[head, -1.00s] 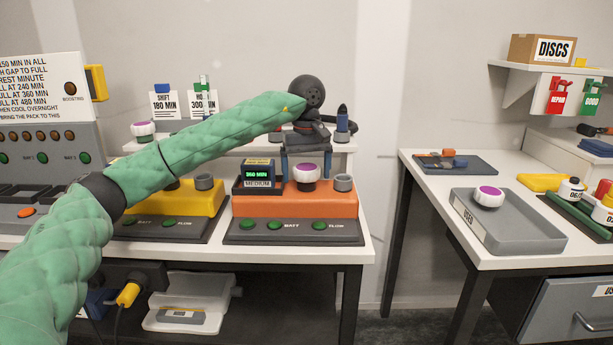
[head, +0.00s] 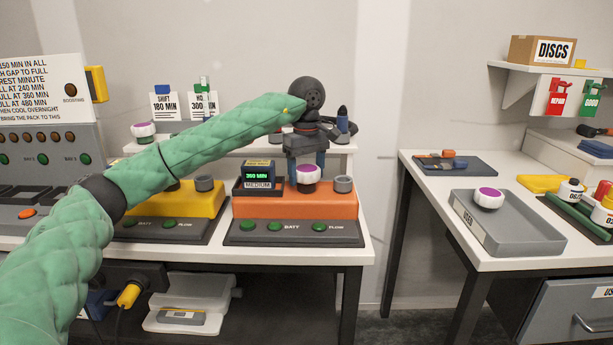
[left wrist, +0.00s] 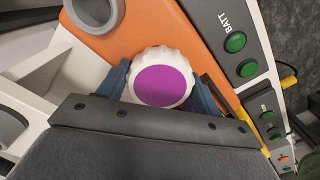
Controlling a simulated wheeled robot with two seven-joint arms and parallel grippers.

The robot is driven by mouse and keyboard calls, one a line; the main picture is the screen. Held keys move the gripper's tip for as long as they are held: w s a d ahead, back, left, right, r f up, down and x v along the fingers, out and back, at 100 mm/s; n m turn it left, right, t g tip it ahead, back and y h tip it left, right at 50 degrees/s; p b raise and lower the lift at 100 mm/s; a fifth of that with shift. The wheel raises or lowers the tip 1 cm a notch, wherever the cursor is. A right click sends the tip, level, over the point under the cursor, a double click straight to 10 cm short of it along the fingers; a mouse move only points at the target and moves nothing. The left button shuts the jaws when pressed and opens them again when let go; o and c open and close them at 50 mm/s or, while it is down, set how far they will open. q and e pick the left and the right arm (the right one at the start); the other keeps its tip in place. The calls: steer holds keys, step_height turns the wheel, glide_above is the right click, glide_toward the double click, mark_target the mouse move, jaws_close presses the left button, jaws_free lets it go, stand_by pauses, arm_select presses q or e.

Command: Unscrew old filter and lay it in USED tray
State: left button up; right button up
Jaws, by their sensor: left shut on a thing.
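The filter (head: 307,175), a white ribbed cap with a purple top, sits at the orange unit (head: 285,205) on the bench. My left gripper (head: 306,165) points down from above and is shut on it. In the left wrist view the filter (left wrist: 161,85) shows between the two blue fingers. I cannot tell whether it is still threaded in. The grey USED tray (head: 510,238) is on the right table, with another white and purple filter (head: 488,197) inside at its left. My right gripper is not in view.
A grey port (head: 343,184) stands right of the held filter, and a display box (head: 258,172) stands left of it. A yellow unit (head: 185,200) is further left. A gap separates the bench from the right table (head: 430,190). Bottles (head: 571,190) stand right of the tray.

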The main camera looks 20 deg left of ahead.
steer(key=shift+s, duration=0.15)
arm_select(q)
steer(key=shift+r, duration=0.45)
steer(key=shift+r+p, duration=0.55)
steer(key=shift+r, duration=0.25)
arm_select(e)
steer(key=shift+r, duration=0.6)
arm_select(q)
steer(key=shift+r, duration=0.2)
